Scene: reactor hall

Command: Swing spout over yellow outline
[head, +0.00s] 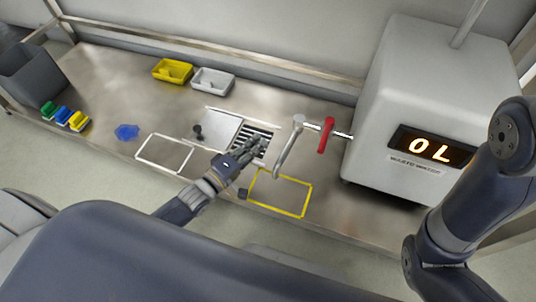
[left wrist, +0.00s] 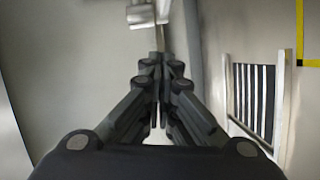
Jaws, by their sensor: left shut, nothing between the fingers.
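The grey metal spout (head: 287,150) rises from the back of the counter and slants toward the front. Its lower end appears at the back edge of the yellow outline (head: 308,201) in the head view. A corner of the outline shows in the left wrist view (left wrist: 300,42). My left gripper (head: 257,143) is shut and empty, above the slotted drain grate (head: 266,143), left of the spout and apart from it in the picture. Its fingers (left wrist: 158,75) are together in the left wrist view. A pale metal piece tops that view; I cannot tell if it is the spout. My right gripper is out of view.
A red handle (head: 326,135) is right of the spout, beside a grey machine (head: 400,105) with a lit display. A white outline (head: 139,151), blue item (head: 127,132), yellow tray (head: 172,71) and white tray (head: 213,81) are left.

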